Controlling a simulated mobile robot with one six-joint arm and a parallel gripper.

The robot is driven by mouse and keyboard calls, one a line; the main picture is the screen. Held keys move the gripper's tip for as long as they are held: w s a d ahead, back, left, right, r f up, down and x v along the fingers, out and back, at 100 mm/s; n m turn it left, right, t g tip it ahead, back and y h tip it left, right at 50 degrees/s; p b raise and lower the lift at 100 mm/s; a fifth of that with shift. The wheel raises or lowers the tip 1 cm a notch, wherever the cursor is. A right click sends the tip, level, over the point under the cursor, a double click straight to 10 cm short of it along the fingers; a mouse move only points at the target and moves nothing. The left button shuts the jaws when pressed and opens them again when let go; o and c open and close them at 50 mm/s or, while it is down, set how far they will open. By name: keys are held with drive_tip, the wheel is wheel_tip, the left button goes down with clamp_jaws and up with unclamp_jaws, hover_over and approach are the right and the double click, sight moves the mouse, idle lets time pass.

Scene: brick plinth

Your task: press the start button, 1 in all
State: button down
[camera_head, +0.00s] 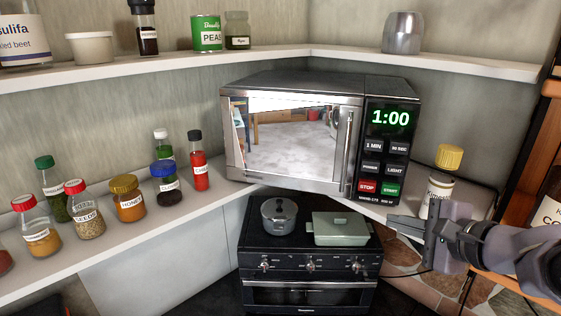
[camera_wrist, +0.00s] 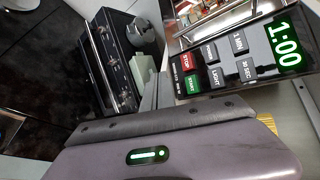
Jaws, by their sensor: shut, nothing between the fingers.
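The green START button (camera_head: 390,190) is at the lower right of the microwave's control panel, beside the red STOP button (camera_head: 367,187). It also shows in the wrist view (camera_wrist: 192,83), where the panel appears turned on its side. The microwave (camera_head: 290,135) stands in the shelf corner with its door shut, and its display (camera_head: 390,118) reads 1:00 in green. My gripper (camera_head: 393,225) is shut and empty, just below the panel's lower edge in the head view. Its tips point left and appear apart from the START button. The exact depth gap cannot be told.
A white jar with a yellow lid (camera_head: 448,158) stands right of the microwave, close above my gripper. Below are a black oven (camera_head: 310,262), a pot (camera_head: 279,216) and a green lidded dish (camera_head: 341,229). Several spice jars stand on the left counter. An upper shelf (camera_head: 330,52) runs above.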

sight(390, 189)
drive_tip(key=shift+w+d+p, duration=0.15)
drive_tip(key=shift+w+d, duration=0.35)
drive_tip(key=shift+w, duration=0.75)
drive_tip(key=shift+w+d+p, duration=0.2)
drive_tip(key=shift+w+d, duration=0.3)
drive_tip(key=shift+w, duration=0.75)
drive_tip(key=shift+w+d+p, duration=0.15)
drive_tip(key=shift+w+d, duration=0.35)
drive_tip(key=shift+w, duration=0.75)
drive_tip(key=shift+w, duration=0.1)
drive_tip(key=shift+w+d, duration=0.15)
drive_tip(key=shift+w, duration=0.15)
